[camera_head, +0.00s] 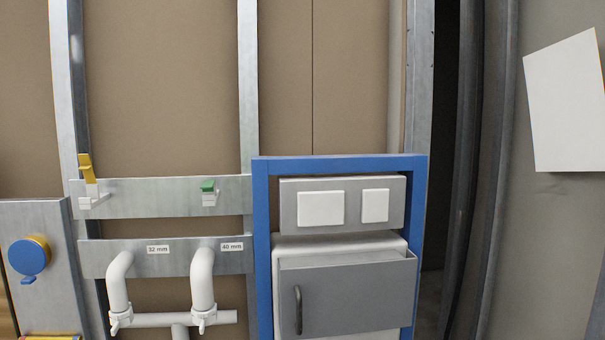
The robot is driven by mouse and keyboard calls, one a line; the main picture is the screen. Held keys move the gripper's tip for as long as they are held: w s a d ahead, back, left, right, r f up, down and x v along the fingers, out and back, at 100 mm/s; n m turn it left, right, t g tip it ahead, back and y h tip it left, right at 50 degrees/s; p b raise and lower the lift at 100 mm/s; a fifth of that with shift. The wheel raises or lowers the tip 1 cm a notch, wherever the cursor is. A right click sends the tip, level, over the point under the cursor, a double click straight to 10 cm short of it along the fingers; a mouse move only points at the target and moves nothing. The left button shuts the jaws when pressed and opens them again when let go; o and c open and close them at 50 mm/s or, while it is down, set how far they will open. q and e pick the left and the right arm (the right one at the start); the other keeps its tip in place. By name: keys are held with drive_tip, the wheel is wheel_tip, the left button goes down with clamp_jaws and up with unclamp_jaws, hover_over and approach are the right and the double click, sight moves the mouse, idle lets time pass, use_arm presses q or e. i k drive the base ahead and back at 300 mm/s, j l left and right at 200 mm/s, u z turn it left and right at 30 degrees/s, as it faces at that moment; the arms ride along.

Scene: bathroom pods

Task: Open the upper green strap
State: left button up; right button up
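A small green strap (208,185) sits on a white clip (209,199) on the upper metal crossbar (150,197), left of the blue frame. It looks folded down over the top of the clip, but it is too small to tell whether it is latched. A yellow strap (86,168) stands upright on a similar white clip (91,197) at the left end of the same crossbar. No second green strap shows. Neither of my grippers is in view.
A blue frame (261,230) with a grey box (345,295) stands right of the straps. White pipes (203,280) stick out below, from the lower crossbar (180,262). A metal panel with a blue round cap (28,257) is at the left. Space before the green strap looks clear.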

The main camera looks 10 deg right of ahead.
sight(207, 187)
drive_tip(key=k+l, duration=0.1)
drive_tip(key=l, duration=1.15)
drive_tip(key=k, duration=0.05)
